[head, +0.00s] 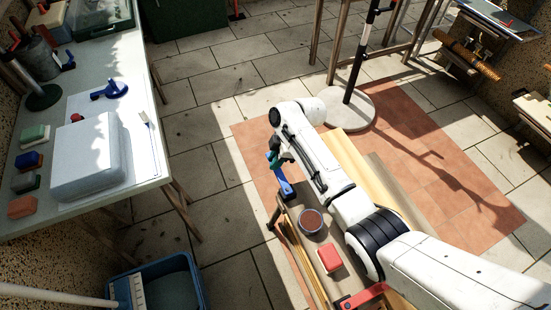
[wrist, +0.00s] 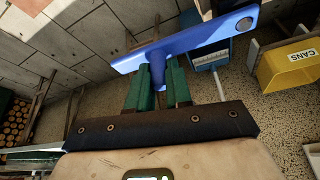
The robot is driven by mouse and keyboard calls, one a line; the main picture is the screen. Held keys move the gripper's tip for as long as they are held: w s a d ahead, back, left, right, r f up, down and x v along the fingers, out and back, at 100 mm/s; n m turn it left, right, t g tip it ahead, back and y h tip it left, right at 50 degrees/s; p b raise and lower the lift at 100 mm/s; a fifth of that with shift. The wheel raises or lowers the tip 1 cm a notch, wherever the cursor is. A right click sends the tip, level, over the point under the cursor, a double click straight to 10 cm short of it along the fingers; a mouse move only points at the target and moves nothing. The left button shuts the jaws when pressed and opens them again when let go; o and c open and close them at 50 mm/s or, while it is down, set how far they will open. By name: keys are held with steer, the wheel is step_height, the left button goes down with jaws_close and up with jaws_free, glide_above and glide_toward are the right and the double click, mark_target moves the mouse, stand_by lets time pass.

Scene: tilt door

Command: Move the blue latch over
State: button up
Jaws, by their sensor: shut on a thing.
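The blue latch (wrist: 190,47) is a flat blue bar with a round grey disc near its right end. A blue stem sticks out of the bar towards my gripper. In the wrist view the green fingers of my gripper (wrist: 157,82) are shut on this stem. The bar slants up to the right across the fingertips. In the head view the latch (head: 285,184) shows as a slanting blue bar just below my gripper (head: 273,160). My arm hides much of what lies behind and below it.
A wooden surface near my arm bears a dark round cup (head: 311,222) and a red block (head: 329,258). A workbench (head: 160,165) at the left holds a grey box (head: 90,160) and another blue tool (head: 110,89). A blue bin (head: 180,280) stands lower left. Tiled floor lies between.

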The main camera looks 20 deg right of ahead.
jaws_close()
